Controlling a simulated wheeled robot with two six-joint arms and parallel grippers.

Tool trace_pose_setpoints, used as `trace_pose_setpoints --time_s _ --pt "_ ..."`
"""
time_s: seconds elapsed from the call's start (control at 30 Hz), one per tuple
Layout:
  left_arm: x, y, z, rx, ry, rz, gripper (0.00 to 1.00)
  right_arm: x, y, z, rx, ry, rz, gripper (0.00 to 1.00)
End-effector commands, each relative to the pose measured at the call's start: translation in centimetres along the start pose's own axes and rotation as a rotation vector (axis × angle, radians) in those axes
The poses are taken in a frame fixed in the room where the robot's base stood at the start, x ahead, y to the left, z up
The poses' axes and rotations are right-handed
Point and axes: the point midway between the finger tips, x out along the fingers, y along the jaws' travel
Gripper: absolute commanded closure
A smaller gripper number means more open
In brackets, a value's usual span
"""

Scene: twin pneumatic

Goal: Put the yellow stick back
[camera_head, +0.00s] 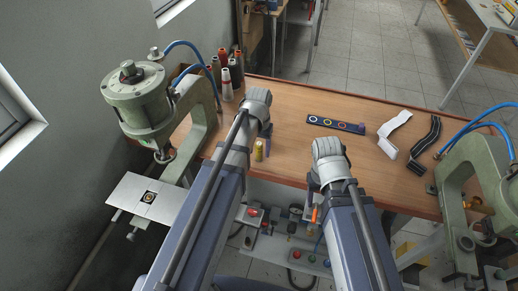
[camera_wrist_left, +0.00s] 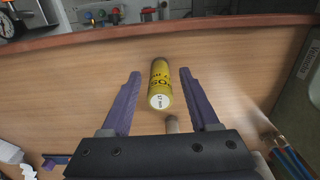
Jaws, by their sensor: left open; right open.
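The yellow stick (camera_head: 259,150) is near the table's front edge, beside my left gripper (camera_head: 262,154). In the left wrist view the yellow stick (camera_wrist_left: 160,85) has black print and a white end facing the camera. It lies between the two purple fingers of my left gripper (camera_wrist_left: 160,73), which are open with a gap on both sides.
Grey-green presses stand at the left (camera_head: 140,95) and right (camera_head: 490,175) of the wooden table (camera_head: 300,100). Several spools (camera_head: 226,80) stand at the back left. A white strap (camera_head: 393,130) and a black strap (camera_head: 426,142) lie at the right. The table's middle is mostly clear.

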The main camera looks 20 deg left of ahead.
Motion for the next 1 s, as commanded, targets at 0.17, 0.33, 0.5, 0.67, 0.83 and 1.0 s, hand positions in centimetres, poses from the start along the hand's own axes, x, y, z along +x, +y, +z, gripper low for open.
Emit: trace_pose_setpoints --time_s 0.17,0.33,0.5,0.67,0.83,1.0 --pt "-2.4 0.0 0.0 0.000 0.000 0.000 0.39 -2.4 0.2 0.1 0.000 0.000 0.000 0.43" --pt "-4.9 0.0 0.0 0.000 0.000 0.000 0.39 -4.9 0.5 0.3 -0.001 0.000 0.000 0.43" --pt "-7.5 0.0 0.0 0.000 0.000 0.000 0.39 -7.5 0.7 0.4 -0.002 0.000 0.000 0.43" --pt "-9.9 0.0 0.0 0.000 0.000 0.000 0.39 -9.8 0.9 0.6 0.000 0.000 0.000 0.43" --pt "-11.4 0.0 0.0 0.000 0.000 0.000 0.39 -11.3 1.1 0.7 0.005 0.000 -0.001 0.43" --pt "-11.6 0.0 0.0 0.000 0.000 0.000 0.39 -11.6 1.1 0.7 0.006 0.000 -0.002 0.43"
